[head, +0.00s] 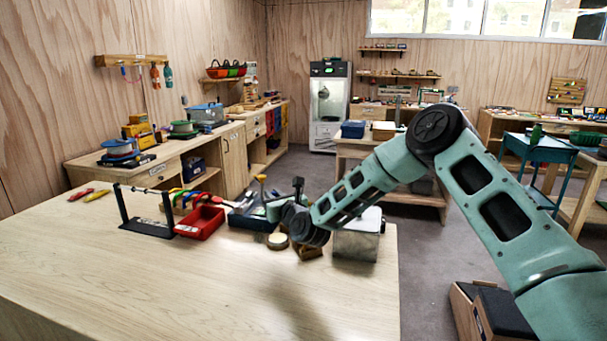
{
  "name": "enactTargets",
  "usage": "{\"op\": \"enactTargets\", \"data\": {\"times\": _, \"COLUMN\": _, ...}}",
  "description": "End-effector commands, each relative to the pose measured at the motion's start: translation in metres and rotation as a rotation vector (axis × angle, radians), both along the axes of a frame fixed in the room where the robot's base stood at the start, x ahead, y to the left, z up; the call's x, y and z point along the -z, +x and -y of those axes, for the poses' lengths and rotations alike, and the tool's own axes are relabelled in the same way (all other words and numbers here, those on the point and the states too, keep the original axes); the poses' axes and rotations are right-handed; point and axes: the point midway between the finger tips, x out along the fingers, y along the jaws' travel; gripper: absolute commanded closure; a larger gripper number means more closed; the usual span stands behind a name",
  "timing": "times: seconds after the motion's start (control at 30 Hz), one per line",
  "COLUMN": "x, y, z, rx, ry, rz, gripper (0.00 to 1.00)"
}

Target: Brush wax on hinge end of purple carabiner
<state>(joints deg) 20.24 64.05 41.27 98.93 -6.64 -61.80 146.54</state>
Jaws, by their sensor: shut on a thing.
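My gripper (267,207) is over the back right of the wooden table (130,270), small and partly hidden by its own wrist. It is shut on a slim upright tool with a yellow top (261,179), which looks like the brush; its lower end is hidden. Several coloured carabiners (185,200) show in a cluster between a black stand and a red tray, left of my gripper. I cannot pick out the purple one or its hinge end. A small round tin (278,241), pale on top, stands below my gripper; its contents are too small to tell.
A black stand with a crossbar (147,228) and a red tray (201,223) stand left of my gripper. A grey metal box (357,246) and a brown block (306,253) stand close on the right. Red and yellow tools (90,195) lie far left. The table's front is clear.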

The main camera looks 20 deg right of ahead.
Motion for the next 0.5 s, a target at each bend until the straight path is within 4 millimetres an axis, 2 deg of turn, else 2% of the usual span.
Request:
{"op": "enactTargets", "data": {"times": 0.03, "x": -0.002, "y": -0.004, "z": -0.009, "rx": -0.012, "ry": 0.0, "rz": -0.001, "gripper": 1.0}}
{"op": "enactTargets", "data": {"times": 0.1, "x": 0.0, "y": -0.008, "z": -0.015, "rx": -0.017, "ry": -0.001, "rz": 0.0, "gripper": 1.0}}
{"op": "enactTargets", "data": {"times": 0.5, "x": 0.029, "y": -0.008, "z": -0.015, "rx": -0.018, "ry": 0.0, "rz": 0.0, "gripper": 1.0}}
